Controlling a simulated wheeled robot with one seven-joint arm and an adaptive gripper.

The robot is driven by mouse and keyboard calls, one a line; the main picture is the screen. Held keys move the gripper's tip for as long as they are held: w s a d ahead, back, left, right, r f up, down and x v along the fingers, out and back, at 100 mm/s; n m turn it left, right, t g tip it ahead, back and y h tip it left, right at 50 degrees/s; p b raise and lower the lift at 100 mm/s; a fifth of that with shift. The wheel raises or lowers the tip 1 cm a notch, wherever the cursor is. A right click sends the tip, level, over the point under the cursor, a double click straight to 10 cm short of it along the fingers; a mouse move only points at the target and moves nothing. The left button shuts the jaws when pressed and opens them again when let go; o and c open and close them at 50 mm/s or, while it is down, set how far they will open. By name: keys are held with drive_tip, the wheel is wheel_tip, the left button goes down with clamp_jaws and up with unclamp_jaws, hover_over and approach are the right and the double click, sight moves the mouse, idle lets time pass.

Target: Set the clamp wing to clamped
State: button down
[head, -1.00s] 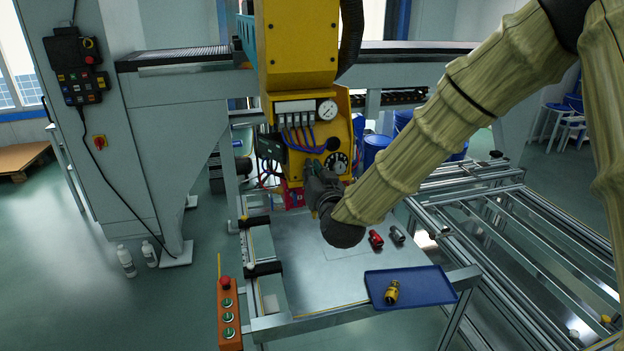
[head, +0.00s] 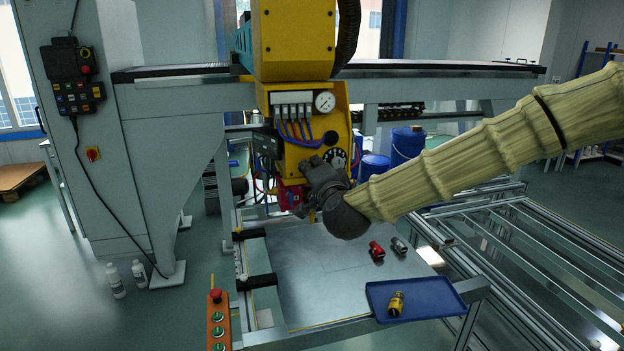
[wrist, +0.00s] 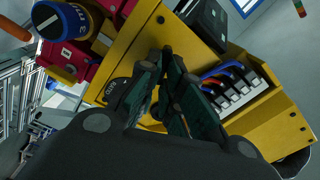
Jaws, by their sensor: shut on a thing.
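A yellow panel fixture (head: 292,158) hangs under the yellow machine column in the head view. It also fills the middle of the wrist view (wrist: 135,50). My gripper (head: 308,168) is at the lower front of this panel, left of and below a black dial. In the wrist view my gripper's dark fingers (wrist: 162,62) are close together against the yellow face, shut on a small part. I take this part to be the clamp wing. The fingers hide nearly all of it, so its angle cannot be told.
The black dial (head: 335,158), a gauge (head: 325,102) and blue hoses (head: 300,136) are close to my gripper. Below are a metal table (head: 315,280) and a blue tray (head: 430,296).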

drive_tip(key=shift+f+m+b, duration=0.15)
drive_tip(key=shift+m+b, duration=0.7)
drive_tip(key=shift+m, duration=0.25)
drive_tip(key=shift+f+m+b, duration=0.1)
drive_tip(key=shift+m+b, duration=0.75)
drive_tip(key=shift+m, duration=0.25)
drive_tip(key=c, duration=1.6)
unclamp_jaws()
drive_tip(key=v, duration=1.2)
